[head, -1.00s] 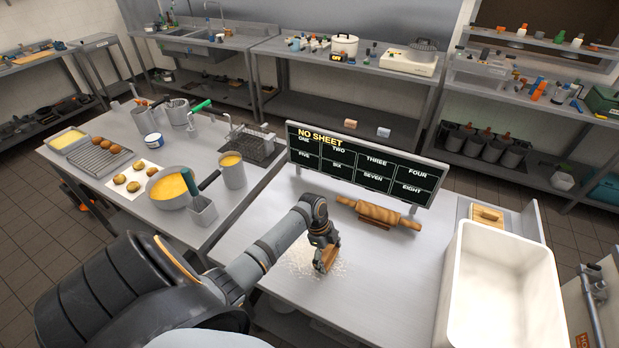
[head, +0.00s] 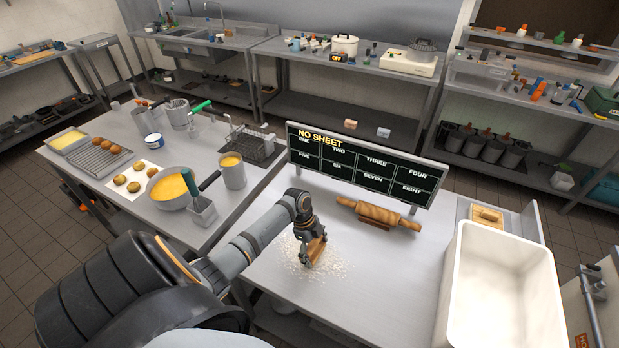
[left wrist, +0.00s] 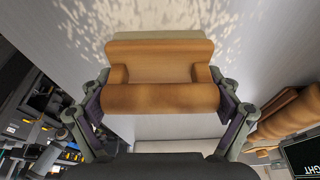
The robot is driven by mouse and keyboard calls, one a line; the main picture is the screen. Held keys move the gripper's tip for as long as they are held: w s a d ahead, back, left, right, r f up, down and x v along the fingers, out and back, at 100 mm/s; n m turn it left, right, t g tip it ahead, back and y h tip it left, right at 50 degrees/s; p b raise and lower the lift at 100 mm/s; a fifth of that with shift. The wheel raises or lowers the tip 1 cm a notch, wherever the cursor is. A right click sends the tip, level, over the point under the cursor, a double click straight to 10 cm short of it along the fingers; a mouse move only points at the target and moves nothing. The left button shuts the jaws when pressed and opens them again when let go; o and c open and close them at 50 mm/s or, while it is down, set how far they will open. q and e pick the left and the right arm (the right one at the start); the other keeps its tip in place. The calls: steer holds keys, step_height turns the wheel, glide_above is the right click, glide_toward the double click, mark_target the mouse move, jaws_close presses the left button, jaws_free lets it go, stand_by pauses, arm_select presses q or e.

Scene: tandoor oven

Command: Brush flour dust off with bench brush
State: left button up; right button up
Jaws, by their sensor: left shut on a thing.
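My left gripper (head: 312,243) is shut on the wooden bench brush (head: 315,252) over the steel table. In the left wrist view the brush (left wrist: 160,97) sits between both fingers (left wrist: 160,110), its pale bristle edge (left wrist: 160,37) facing the flour. The flour dust (head: 332,271) is a speckled white patch around and under the brush, on the table's left part. I cannot tell if the bristles touch the table. Flour specks (left wrist: 235,25) also show beyond the brush in the left wrist view. My right gripper is not in view.
A rolling pin (head: 378,214) lies behind the flour, before a black board (head: 365,165) reading "NO SHEET". A large white bin (head: 497,290) stands right. A pot of yellow liquid (head: 170,187) stands on the left table. The table between flour and bin is clear.

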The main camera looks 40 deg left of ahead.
arm_select(q)
steer(key=shift+w+d+r, duration=0.1)
steer(key=shift+w+d, duration=0.1)
steer(key=shift+d, duration=0.6)
steer(key=shift+w+d+f, duration=0.1)
steer(key=shift+w+d, duration=0.1)
steer(key=shift+d, duration=0.65)
steer(key=shift+w+d+r, duration=0.1)
steer(key=shift+w+d, duration=0.1)
steer(key=shift+d, duration=0.6)
steer(key=shift+s+a, duration=0.2)
steer(key=shift+a, duration=0.45)
steer(key=shift+s+a, duration=0.15)
steer(key=shift+a, duration=0.5)
steer(key=shift+r, duration=0.55)
